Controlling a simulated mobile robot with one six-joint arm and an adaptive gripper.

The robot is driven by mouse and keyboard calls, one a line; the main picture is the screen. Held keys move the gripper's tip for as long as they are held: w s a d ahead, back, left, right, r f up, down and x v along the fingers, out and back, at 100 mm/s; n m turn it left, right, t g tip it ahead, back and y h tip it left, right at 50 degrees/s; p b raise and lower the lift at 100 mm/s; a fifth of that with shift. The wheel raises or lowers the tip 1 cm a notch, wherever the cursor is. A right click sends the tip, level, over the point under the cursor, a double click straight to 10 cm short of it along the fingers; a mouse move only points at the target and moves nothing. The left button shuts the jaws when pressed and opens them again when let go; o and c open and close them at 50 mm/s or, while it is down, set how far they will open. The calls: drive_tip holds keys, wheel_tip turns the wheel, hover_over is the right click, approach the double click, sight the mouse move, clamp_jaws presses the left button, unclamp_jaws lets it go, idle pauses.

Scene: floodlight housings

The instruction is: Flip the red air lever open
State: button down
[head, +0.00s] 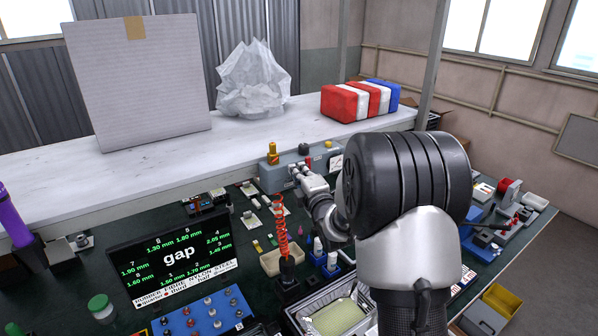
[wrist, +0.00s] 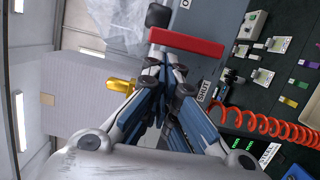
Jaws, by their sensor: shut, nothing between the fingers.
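The red air lever (wrist: 187,42) shows in the wrist view as a straight red bar across the grey air unit (wrist: 210,72), just past my fingertips. In the head view the lever is a small red piece (head: 308,161) mostly hidden by my gripper (head: 297,170). My gripper, also in the wrist view (wrist: 165,66), is shut and empty. Its tips are close to the lever; I cannot tell whether they touch it. The grey air unit (head: 284,178) stands at the back of the bench with a brass fitting (head: 272,153) on top.
A red coiled hose (head: 281,228) hangs in front of the unit. Blue-based bottles (head: 317,250), a black display (head: 175,255) and a tray (head: 338,312) crowd the bench. A white shelf (head: 150,157) runs behind, holding a large box (head: 138,80).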

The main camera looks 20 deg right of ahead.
drive_tip(key=shift+d+b, duration=0.1)
drive_tip(key=shift+b, duration=0.2)
drive_tip(key=shift+d+b, duration=0.4)
drive_tip(key=shift+b, duration=0.4)
drive_tip(key=shift+r, duration=0.2)
drive_tip(key=shift+w+d+r, duration=0.1)
